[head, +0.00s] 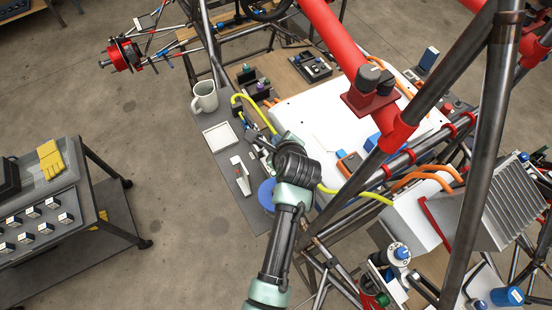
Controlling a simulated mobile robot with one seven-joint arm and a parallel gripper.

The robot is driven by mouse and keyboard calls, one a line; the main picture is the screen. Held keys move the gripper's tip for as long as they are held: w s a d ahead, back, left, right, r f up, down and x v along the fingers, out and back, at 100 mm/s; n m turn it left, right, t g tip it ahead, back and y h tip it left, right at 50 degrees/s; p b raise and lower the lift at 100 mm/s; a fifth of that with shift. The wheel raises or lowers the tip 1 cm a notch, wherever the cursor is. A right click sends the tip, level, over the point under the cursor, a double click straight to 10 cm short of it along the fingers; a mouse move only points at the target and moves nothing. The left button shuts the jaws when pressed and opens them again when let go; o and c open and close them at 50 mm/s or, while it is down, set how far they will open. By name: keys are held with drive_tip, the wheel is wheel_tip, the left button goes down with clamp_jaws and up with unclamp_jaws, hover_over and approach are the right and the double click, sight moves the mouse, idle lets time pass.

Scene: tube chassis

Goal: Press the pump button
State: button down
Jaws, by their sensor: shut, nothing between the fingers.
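My gripper (252,139) is over the grey bench surface at the middle of the head view. It is shut, with nothing seen in it. It is small and partly hidden by my wrist. I cannot tell which control is the pump button. Candidates are a small dark block with green and purple tops (256,86), beyond my gripper, and a black control box with knobs (312,68) further back. My gripper appears apart from both.
A mug (205,97) and a white square tray (220,137) stand at the bench's left. A yellow hose (240,99) curves near my gripper. A blue disc (266,196) lies beside my forearm. Red and dark chassis tubes (480,130) crowd the right.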

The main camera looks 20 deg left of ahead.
wheel_tip(320, 180, down, 8)
drive_tip(key=b, duration=0.8)
drive_tip(key=shift+f, duration=0.35)
idle(1.4)
drive_tip(key=shift+f, duration=0.4)
drive_tip(key=shift+f+b, duration=0.25)
drive_tip(key=shift+b, duration=0.1)
drive_tip(key=shift+s+f, duration=0.25)
drive_tip(key=shift+f, duration=0.5)
idle(0.7)
drive_tip(key=shift+r, duration=0.15)
drive_tip(key=shift+s+a+r+p, duration=0.1)
drive_tip(key=shift+a+r+p, duration=0.05)
drive_tip(key=shift+r+p, duration=0.75)
drive_tip(key=shift+f, duration=0.1)
